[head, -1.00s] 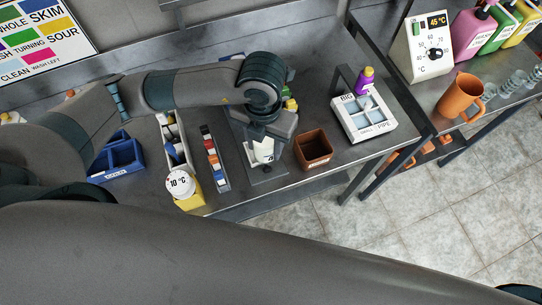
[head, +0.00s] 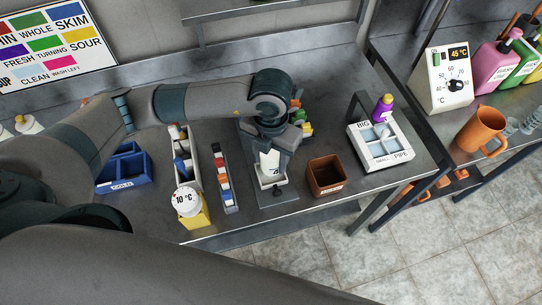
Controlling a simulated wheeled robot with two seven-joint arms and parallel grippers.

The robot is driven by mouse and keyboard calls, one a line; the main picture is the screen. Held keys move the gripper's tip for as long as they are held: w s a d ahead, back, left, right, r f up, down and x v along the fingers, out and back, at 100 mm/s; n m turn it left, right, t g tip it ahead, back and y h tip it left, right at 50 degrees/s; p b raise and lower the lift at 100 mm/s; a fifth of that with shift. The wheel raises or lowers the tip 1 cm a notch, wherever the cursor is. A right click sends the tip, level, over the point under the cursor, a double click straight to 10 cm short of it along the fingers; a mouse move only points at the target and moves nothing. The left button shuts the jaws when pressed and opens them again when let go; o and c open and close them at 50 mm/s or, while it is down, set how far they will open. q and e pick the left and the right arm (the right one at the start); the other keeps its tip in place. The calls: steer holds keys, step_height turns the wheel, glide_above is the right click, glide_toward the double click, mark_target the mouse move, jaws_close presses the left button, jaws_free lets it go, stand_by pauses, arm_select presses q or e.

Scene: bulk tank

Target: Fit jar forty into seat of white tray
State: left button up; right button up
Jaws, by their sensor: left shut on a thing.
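My left gripper (head: 270,152) is shut on a small whitish jar (head: 269,163) with a dark mark too small to read. It holds the jar over a dark grey stand (head: 281,196) near the table's front edge. A white piece shows just under the jar; I cannot tell whether they touch. A white tray (head: 404,165) marked BIG, SMALL and PIPE stands at the right end of the table. It has pale blue square compartments, and a purple bottle (head: 382,108) stands at its back. My right gripper is not in view.
A brown square box (head: 325,176) stands between the stand and the white tray. Left of the stand are a strip of coloured blocks (head: 224,180), a yellow holder with a 10 °C dial (head: 187,203) and a blue COLD bin (head: 124,171).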

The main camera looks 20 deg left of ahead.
mark_target(271, 165)
arm_select(q)
steer(key=shift+f+b, duration=0.55)
steer(key=shift+f, duration=0.9)
steer(key=shift+f, duration=0.15)
steer(key=o, duration=1.3)
